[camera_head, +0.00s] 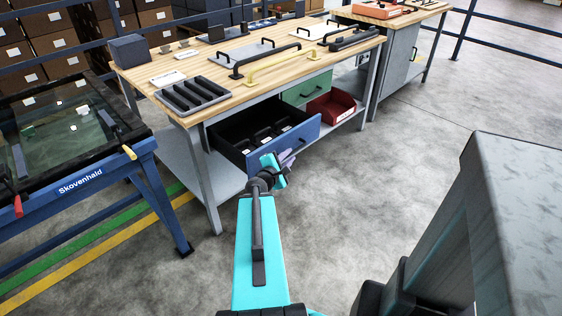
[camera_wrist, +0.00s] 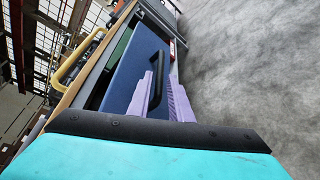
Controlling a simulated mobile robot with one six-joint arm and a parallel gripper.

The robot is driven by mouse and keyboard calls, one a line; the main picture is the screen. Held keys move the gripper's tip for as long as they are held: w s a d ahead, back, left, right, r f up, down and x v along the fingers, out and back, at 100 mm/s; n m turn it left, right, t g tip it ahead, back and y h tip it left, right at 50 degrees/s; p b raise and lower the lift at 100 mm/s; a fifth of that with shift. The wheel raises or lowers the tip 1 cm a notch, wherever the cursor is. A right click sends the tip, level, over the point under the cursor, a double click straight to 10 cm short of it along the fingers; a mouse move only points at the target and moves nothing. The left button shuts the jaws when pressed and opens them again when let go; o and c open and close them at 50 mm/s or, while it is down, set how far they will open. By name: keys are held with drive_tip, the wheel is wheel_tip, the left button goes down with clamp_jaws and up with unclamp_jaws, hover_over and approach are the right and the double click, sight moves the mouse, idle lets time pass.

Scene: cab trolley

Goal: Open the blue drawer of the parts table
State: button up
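The blue drawer (camera_head: 288,145) of the parts table (camera_head: 225,85) is pulled well out, and its black inside with several dark parts shows in the head view. In the wrist view its blue front (camera_wrist: 135,68) fills the middle, with a black bar handle (camera_wrist: 158,78). My gripper (camera_head: 284,157) is at this handle. In the wrist view its two lilac fingers (camera_wrist: 161,88) lie on either side of the bar. I cannot tell whether they press on it.
A green drawer (camera_head: 308,90) is shut beside it, with a red bin (camera_head: 331,107) on the lower shelf. A blue-framed Skovenhaid table (camera_head: 90,190) stands at the left. A grey cabinet-like block (camera_head: 520,200) is close at the right. The floor between is clear.

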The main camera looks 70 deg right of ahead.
drive_tip(key=p+v, duration=0.7)
drive_tip(key=p, duration=0.5)
idle(0.7)
drive_tip(key=shift+a+r, duration=0.1)
drive_tip(key=shift+a, duration=0.05)
idle(0.5)
drive_tip(key=w+a+f+m+g+y, duration=0.1)
drive_tip(key=w+a+f+m+y, duration=0.15)
drive_tip(key=a+f, duration=0.5)
drive_tip(key=w+a+f+m+y, duration=0.1)
drive_tip(key=w+a+f+y, duration=0.25)
drive_tip(key=a, duration=0.75)
drive_tip(key=w+a+f+m+g+y, duration=0.1)
drive_tip(key=w+a+f+y, duration=0.15)
drive_tip(key=a+f, duration=0.55)
drive_tip(key=s+a+f+g+y, duration=0.1)
drive_tip(key=a+f+y, duration=0.1)
drive_tip(key=a, duration=0.9)
drive_tip(key=s+a+f+y, duration=0.1)
drive_tip(key=s+a+y, duration=0.1)
drive_tip(key=a, duration=0.9)
drive_tip(key=s+a+f+g+y, duration=0.1)
drive_tip(key=s+a+f+y, duration=0.1)
drive_tip(key=a, duration=1)
drive_tip(key=shift+f+m+g+y, duration=0.3)
drive_tip(key=shift+m+y, duration=0.15)
drive_tip(key=shift+y, duration=0.1)
drive_tip(key=shift+d, duration=0.15)
